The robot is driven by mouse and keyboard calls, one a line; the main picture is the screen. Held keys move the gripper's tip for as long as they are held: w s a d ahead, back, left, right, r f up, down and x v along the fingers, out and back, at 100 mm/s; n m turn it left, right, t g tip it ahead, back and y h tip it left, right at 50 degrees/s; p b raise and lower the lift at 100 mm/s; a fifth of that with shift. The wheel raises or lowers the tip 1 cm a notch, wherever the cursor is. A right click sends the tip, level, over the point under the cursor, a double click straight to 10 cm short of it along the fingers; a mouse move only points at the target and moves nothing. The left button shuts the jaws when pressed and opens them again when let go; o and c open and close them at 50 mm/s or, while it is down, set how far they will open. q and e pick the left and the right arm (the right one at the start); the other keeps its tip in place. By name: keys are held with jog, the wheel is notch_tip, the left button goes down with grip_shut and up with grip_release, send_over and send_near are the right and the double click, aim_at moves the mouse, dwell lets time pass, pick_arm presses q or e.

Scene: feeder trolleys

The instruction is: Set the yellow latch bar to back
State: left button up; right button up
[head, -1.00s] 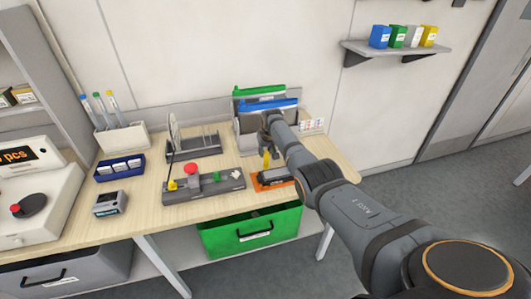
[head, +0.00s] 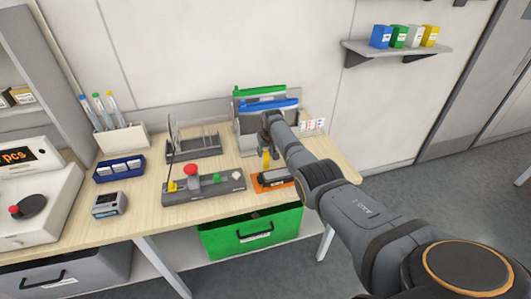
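A small upright yellow piece, which looks like the latch bar (head: 266,159), stands at the far left end of a dark device (head: 278,176) on an orange base, at the right part of the table. My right arm comes in from the right and reaches over this device. My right gripper (head: 268,135) is just above the yellow piece, in front of the blue and green files. Its fingers are small and partly hidden by my arm, so I cannot tell whether they are open or touch the yellow piece. My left gripper is out of view.
A grey control panel (head: 205,187) with a red button is left of the device. Blue and green files (head: 268,104) stand behind it. A green bin (head: 250,235) is below the table edge. A pen holder (head: 122,139) and blue tray (head: 119,167) are farther left.

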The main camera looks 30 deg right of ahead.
jog(key=shift+o, duration=0.7)
jog(key=shift+f, duration=0.15)
jog(key=v, duration=1.2)
